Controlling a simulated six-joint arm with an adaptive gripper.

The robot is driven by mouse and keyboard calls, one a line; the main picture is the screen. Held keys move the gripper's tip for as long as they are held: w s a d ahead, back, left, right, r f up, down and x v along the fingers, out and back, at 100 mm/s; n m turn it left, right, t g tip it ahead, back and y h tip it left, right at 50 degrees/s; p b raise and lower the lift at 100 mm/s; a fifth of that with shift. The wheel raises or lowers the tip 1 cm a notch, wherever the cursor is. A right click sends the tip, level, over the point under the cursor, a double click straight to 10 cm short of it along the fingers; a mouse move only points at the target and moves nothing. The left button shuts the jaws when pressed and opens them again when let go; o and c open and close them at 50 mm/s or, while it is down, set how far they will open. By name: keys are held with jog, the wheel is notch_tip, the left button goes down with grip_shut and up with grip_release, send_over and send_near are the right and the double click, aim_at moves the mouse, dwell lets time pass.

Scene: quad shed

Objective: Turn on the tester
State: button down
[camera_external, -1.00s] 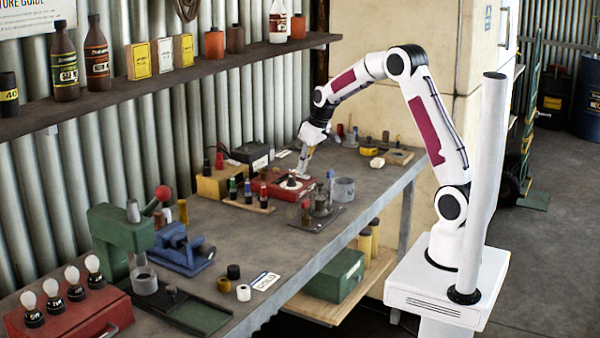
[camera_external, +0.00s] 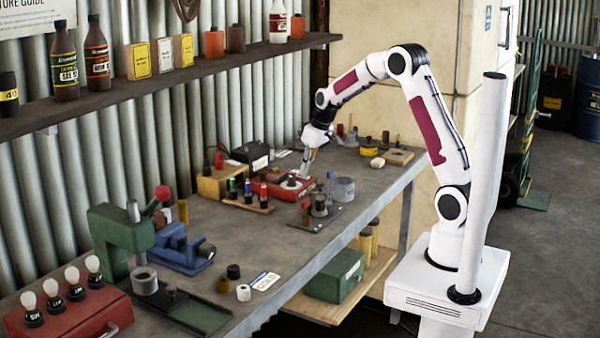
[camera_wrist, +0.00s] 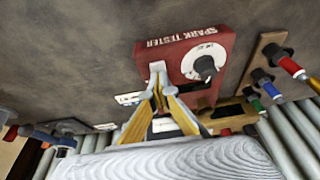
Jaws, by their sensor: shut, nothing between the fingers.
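The spark tester is a red box (camera_wrist: 182,52) with white lettering, in the wrist view. Its black knob (camera_wrist: 205,67) sits on a white dial marked near the top. In the external view the tester (camera_external: 303,190) stands on the bench below my gripper (camera_external: 306,172). My gripper (camera_wrist: 158,68) is shut and empty. In the wrist view its tips overlap the tester's left part, to the left of the knob. I cannot tell whether they touch the box. The tester's lower part is partly hidden behind the fingers.
A wooden rack (camera_wrist: 262,50) of colour-banded plugs stands close to the tester. A yellow box (camera_external: 209,187) and a black box (camera_external: 243,153) are beside it. A metal plate with cylinders (camera_external: 322,222) is in front. The corrugated wall is close behind.

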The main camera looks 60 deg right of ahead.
jog(key=shift+s, duration=0.2)
dwell(0.4)
jog(key=shift+w+v, duration=0.2)
jog(key=shift+v, duration=0.75)
jog(key=v, duration=1.2)
jog(key=shift+w, duration=0.2)
jog(key=shift+w+r, duration=0.1)
jog(key=shift+r, duration=0.05)
jog(key=shift+w+r, duration=0.25)
jog(key=shift+w, duration=0.35)
jog(key=shift+s+x, duration=0.2)
jog(key=shift+x, duration=3.25)
jog(key=shift+s+x, duration=0.2)
jog(key=shift+x, duration=3.25)
jog(key=shift+f, duration=0.15)
